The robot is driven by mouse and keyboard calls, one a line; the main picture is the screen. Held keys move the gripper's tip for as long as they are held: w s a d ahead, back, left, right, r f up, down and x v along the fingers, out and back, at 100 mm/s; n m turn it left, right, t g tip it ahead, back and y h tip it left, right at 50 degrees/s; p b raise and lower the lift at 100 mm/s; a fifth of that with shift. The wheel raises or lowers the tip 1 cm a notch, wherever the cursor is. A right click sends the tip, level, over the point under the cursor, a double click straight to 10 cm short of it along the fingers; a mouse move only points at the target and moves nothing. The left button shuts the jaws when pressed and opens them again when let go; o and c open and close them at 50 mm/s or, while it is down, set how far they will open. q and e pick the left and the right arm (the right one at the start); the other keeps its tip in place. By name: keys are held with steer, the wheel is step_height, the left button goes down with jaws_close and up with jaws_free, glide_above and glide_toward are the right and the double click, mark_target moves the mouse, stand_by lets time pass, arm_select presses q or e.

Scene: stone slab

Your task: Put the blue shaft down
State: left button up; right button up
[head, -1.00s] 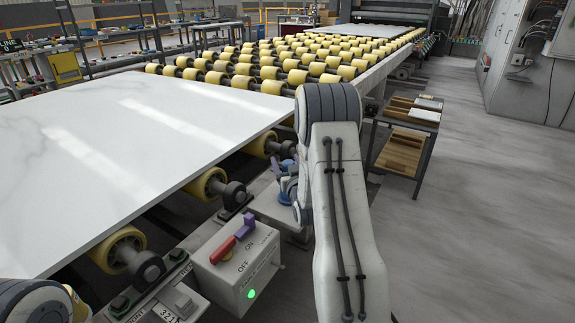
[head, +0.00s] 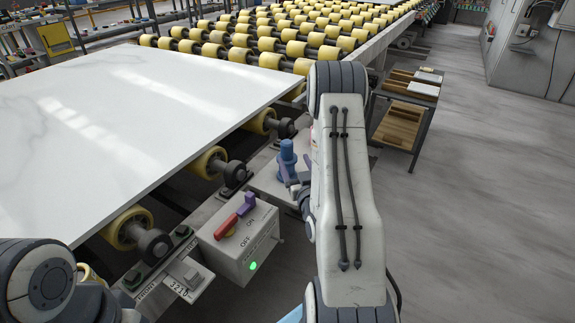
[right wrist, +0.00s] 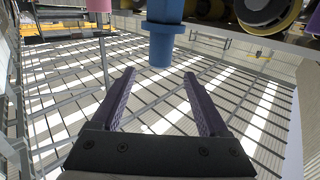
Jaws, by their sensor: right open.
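The blue shaft (head: 287,158) stands upright on a grey metal ledge (head: 262,178) beside the slab's edge in the head view. In the right wrist view the blue shaft (right wrist: 163,40) is at the top centre, beyond the fingertips and apart from them. My right gripper (head: 291,182) is open and empty, just on the near side of the shaft, partly hidden by my right arm. Its two dark purple fingers (right wrist: 160,85) are spread wide in the right wrist view. My left arm shows at the lower left of the head view, but its gripper does not.
A pink rod (right wrist: 99,30) is left of the shaft in the right wrist view. A switch box (head: 240,240) with a red and purple handle and a green light is close by. The white slab (head: 130,120) lies on yellow rollers (head: 205,162). Open floor is right.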

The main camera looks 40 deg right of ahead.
steer(key=w+a+n+g+y, duration=0.2)
steer(key=w+a+y, duration=0.1)
steer(key=a, duration=0.4)
steer(key=w+a+n+g+y, duration=0.1)
steer(key=w+a+n+y, duration=0.15)
steer(key=a, duration=0.45)
steer(key=s+a+n+g+y, duration=0.1)
steer(key=s+a+g, duration=0.1)
steer(key=a, duration=0.4)
steer(key=s+a+n+g+y, duration=0.1)
steer(key=s+a+g+y, duration=0.15)
steer(key=a, duration=0.45)
steer(key=s+a+r+n+g, duration=0.1)
steer(key=s+a+r+g, duration=0.1)
steer(key=s, duration=0.6)
steer(key=s+a+r+n+g, duration=0.1)
steer(key=s+a+g, duration=0.3)
steer(key=s, duration=0.5)
steer(key=s+a+r+n+g+h, duration=0.1)
steer(key=s+a+r+n+g, duration=0.1)
steer(key=s, duration=0.7)
steer(key=shift+a+r+n+g, duration=0.3)
steer(key=shift+a+n+g, duration=0.25)
steer(key=shift+a+n, duration=0.1)
